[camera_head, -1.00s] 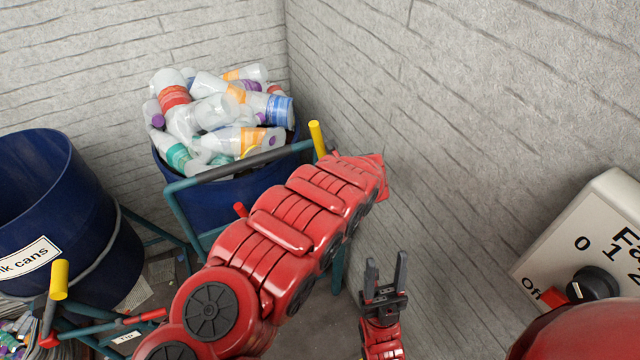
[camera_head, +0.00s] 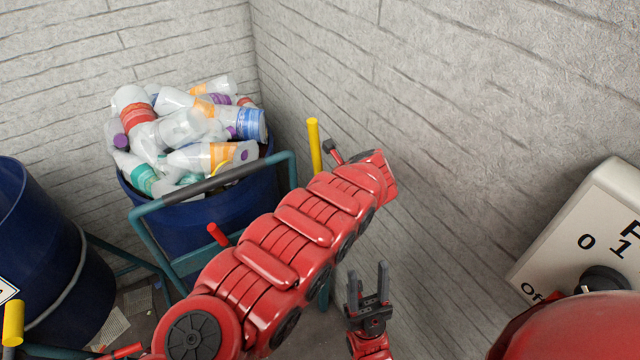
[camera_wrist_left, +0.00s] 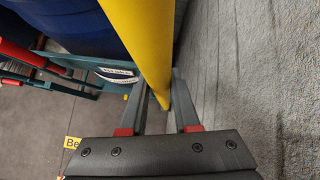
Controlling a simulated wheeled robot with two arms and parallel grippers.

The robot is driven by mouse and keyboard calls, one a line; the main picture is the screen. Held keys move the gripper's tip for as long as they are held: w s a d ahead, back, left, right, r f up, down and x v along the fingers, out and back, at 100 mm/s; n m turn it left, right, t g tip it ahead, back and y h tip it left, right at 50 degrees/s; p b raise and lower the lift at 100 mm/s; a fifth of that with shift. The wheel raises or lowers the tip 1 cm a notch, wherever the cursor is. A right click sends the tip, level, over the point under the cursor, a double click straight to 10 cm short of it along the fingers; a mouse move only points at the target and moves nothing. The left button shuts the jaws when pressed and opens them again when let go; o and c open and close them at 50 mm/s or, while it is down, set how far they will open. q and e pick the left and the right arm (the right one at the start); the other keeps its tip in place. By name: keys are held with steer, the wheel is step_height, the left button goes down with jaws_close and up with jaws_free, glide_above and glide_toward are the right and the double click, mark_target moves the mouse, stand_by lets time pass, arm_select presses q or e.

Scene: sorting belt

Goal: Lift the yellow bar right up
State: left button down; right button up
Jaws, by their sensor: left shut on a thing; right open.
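The yellow bar (camera_head: 315,146) stands upright beside the right end of the trolley handle in the head view, its lower part hidden behind my left arm. In the left wrist view the yellow bar (camera_wrist_left: 147,45) runs from the top edge down between the fingers of my left gripper (camera_wrist_left: 160,80), which is shut on it. My left gripper is hidden in the head view. My right gripper (camera_head: 369,283) is open and empty, fingers pointing up, at the lower middle of the head view. A second yellow bar (camera_head: 13,322) stands at the lower left.
A blue bin (camera_head: 200,226) full of plastic bottles stands on a blue-green trolley frame (camera_head: 284,170) in the wall corner. Another blue bin (camera_head: 70,265) is at left. The grey wall (camera_head: 450,150) rises close at right. A switch box (camera_head: 590,240) is at lower right.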

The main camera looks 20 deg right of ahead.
arm_select(q)
steer(key=c, duration=0.7)
jaws_free()
steer(key=shift+w+f, duration=0.1)
steer(key=shift+o, duration=0.2)
steer(key=p+v, duration=0.5)
steer(key=v, duration=1.2)
